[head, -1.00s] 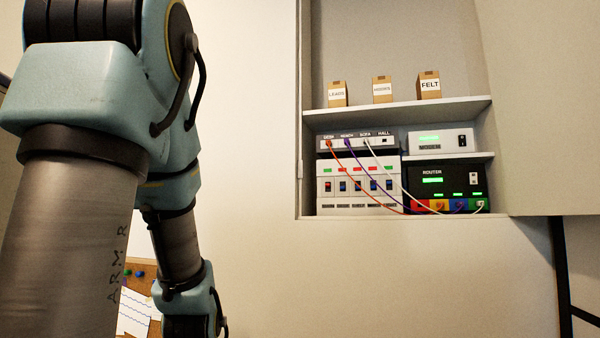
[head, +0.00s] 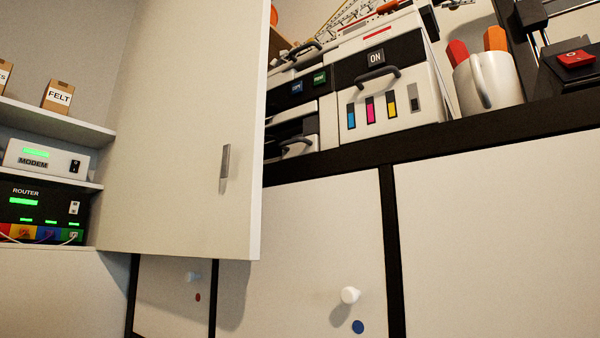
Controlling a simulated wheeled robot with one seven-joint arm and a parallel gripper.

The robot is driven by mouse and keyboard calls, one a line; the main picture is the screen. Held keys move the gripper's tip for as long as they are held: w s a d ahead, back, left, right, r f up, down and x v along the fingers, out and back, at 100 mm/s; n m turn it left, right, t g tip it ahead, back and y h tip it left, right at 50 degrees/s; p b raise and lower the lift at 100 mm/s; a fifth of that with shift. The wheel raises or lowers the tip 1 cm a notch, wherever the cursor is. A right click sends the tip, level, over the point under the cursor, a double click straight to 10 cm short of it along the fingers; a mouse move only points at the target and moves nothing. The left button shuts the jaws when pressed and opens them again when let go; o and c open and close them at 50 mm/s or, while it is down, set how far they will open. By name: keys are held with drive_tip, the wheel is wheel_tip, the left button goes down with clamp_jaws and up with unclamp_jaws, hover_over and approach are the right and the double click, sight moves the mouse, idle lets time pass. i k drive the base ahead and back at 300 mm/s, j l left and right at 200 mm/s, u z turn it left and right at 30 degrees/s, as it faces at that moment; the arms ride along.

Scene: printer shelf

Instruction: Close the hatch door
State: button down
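The hatch door (head: 185,130) stands open in the head view, swung out from the right side of the wall recess. It is a plain white panel with a small grey vertical handle (head: 225,168) near its free edge. Part of the recess shows at the left, with the modem (head: 45,158) and the router (head: 40,212) on its shelves. My gripper is not in view, and no part of my arm shows now.
Right of the door, a dark-edged shelf (head: 450,125) holds a printer (head: 385,85) and a white mug (head: 488,85). Below are white cabinet fronts (head: 300,250) with a white knob (head: 349,295). The door's free edge sticks out in front of the printer shelf.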

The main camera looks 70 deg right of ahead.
sight(196, 88)
drive_tip(key=k+j+z, duration=0.1)
drive_tip(key=z, duration=0.4)
drive_tip(key=k+z, duration=0.1)
drive_tip(key=z, duration=0.4)
drive_tip(key=k+z, duration=0.1)
drive_tip(key=z, duration=0.4)
